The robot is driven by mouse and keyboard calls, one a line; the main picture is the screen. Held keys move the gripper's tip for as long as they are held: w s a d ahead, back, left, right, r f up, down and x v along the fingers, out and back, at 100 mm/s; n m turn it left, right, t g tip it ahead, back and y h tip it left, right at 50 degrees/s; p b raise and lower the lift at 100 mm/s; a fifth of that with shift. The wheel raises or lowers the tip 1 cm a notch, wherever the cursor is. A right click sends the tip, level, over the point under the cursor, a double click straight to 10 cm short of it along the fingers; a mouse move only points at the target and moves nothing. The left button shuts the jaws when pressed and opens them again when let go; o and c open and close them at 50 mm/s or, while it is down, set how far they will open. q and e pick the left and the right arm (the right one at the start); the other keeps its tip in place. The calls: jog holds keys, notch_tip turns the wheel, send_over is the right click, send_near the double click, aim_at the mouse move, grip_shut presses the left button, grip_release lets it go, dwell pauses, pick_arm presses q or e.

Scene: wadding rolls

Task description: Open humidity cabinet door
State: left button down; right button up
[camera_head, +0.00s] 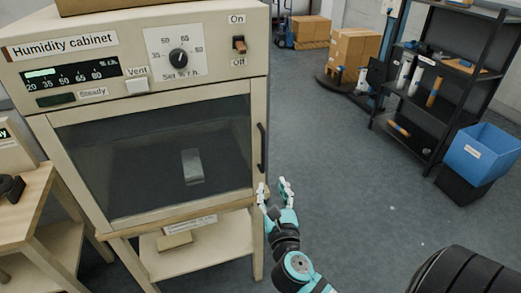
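The humidity cabinet (205,100) stands at the left of the head view on a pale stand. Its door (160,155), a dark glass pane in a cream frame, looks shut. A black vertical handle (262,148) is on the door's right edge. A small grey object (193,167) shows behind the glass. My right gripper (274,186) is just below and right of the handle's lower end, fingers pointing up with a gap between them. It is open and empty; I cannot tell whether a finger touches the cabinet. My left gripper is not in view.
A wooden table (28,205) stands left of the cabinet. A black shelf rack (440,85) and a blue bin (482,153) are at the right, with cardboard boxes (355,47) at the back. The grey floor right of the cabinet is clear.

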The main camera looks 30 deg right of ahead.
aim_at(264, 153)
jog(key=p+x, duration=0.2)
jog(key=x, duration=1.4)
jog(key=shift+f, duration=0.1)
grip_shut()
jog(key=shift+s, duration=0.1)
